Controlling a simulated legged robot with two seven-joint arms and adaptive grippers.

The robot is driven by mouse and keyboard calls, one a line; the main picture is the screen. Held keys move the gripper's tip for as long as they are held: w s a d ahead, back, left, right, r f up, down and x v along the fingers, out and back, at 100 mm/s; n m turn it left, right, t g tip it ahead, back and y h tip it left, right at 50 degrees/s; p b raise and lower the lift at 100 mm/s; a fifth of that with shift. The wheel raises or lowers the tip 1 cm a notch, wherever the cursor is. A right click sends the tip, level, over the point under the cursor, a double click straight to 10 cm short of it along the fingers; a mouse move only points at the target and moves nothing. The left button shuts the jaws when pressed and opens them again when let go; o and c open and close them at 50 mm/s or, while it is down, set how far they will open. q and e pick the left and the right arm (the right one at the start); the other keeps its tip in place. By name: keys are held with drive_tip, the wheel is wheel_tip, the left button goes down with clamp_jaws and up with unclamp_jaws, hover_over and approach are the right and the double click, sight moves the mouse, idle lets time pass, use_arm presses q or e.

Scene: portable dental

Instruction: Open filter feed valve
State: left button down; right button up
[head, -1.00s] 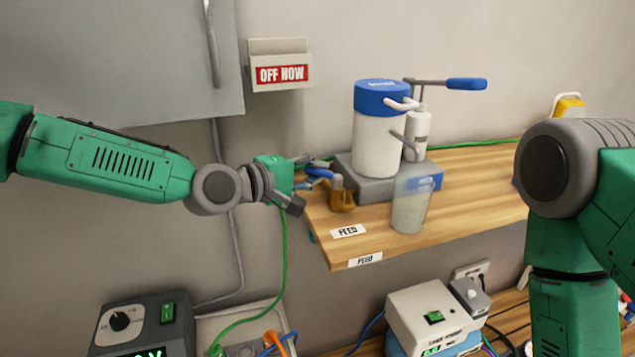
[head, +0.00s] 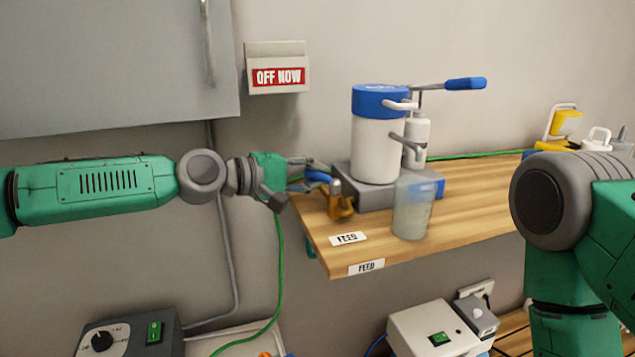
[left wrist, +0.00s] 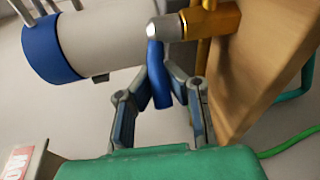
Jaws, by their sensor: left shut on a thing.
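The filter feed valve is a small brass body (head: 342,206) with a blue lever handle (head: 318,176), at the left end of the wooden shelf. In the left wrist view the brass body (left wrist: 212,20) and the blue handle (left wrist: 157,75) show close up. My left gripper (head: 312,182) reaches in from the left and is shut on the blue handle. In the left wrist view its fingers (left wrist: 160,88) stand on both sides of the handle. My right arm (head: 560,220) shows at the right, but its gripper is out of view.
A white filter canister (head: 376,150) with a blue lid stands on a grey base behind the valve. A translucent cup (head: 412,208) stands in front of it. FEED labels (head: 348,239) mark the shelf (head: 460,222). A green hose (head: 279,280) hangs below my left gripper.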

use_arm(q)
drive_tip(key=shift+f+g+b, duration=0.35)
drive_tip(key=shift+g, duration=0.15)
drive_tip(key=shift+w+d+m+g+h+b, duration=0.2)
drive_tip(key=shift+m+g+h+b, duration=0.1)
drive_tip(key=shift+m+g+b, duration=0.45)
drive_tip(key=shift+w+d+m+g+h, duration=0.15)
drive_tip(key=shift+m+g+h, duration=0.15)
drive_tip(key=shift+m+g, duration=0.3)
drive_tip(key=shift+d+r+m+g, duration=0.15)
drive_tip(key=shift+m+g, duration=0.3)
drive_tip(key=shift+g, duration=0.3)
drive_tip(key=shift+w+d+m+g+p, duration=0.15)
drive_tip(key=shift+m+g+p, duration=0.2)
drive_tip(key=shift+g, duration=0.2)
drive_tip(key=shift+w+d+m+g+p, duration=0.1)
drive_tip(key=shift+m+g+p, duration=0.1)
drive_tip(key=shift+m+g, duration=0.3)
idle(1.1)
drive_tip(key=c, duration=1.5)
unclamp_jaws()
drive_tip(key=shift+c, duration=0.2)
drive_tip(key=shift+a+r+h, duration=0.1)
drive_tip(key=shift+h, duration=0.2)
